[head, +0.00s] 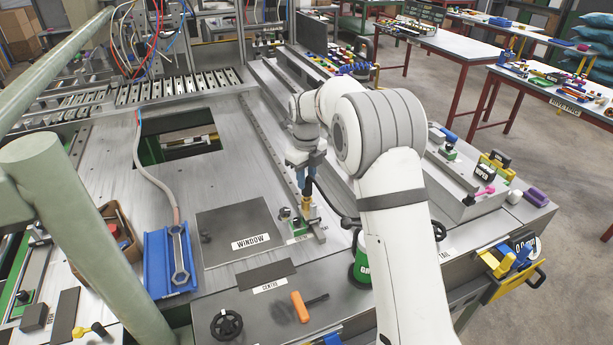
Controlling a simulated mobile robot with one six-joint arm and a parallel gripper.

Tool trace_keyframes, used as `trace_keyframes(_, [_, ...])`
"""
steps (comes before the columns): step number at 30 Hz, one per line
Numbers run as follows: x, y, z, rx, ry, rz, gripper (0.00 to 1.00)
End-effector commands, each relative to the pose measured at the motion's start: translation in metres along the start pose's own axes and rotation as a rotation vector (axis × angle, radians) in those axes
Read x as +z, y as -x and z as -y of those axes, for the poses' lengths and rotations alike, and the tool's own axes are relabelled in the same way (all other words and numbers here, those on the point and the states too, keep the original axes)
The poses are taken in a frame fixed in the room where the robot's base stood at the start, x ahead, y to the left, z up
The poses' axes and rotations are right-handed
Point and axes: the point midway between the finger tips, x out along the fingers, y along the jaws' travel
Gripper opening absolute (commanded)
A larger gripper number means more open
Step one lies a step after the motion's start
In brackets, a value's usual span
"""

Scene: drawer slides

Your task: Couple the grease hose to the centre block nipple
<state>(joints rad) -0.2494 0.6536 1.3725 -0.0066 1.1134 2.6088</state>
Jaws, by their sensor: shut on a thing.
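My gripper (307,184) points down over the bench and is shut on the end of the grease hose. A brass-coloured coupler (306,203) shows below the fingers. The dark hose (340,211) runs right and down towards a green grease container (361,268), partly hidden by my arm.
A dark plate labelled WINDOW (232,222) lies left of the block. A blue tray (155,270) holds a spanner (180,262). An orange-handled tool (300,306) and a black handwheel (226,324) lie in front. A rectangular opening (180,141) is behind; a long rail (265,152) runs nearby.

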Motion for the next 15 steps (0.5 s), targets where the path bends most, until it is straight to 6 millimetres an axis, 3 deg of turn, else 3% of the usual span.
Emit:
trace_keyframes(10, [0.0000,-0.0088,-0.0001,0.000,0.000,0.000,0.00])
trace_keyframes(11, [0.0001,-0.0086,0.0000,0.000,0.000,0.000,0.28])
trace_keyframes(15, [0.0001,-0.0077,0.0000,0.000,0.000,0.001,0.39])
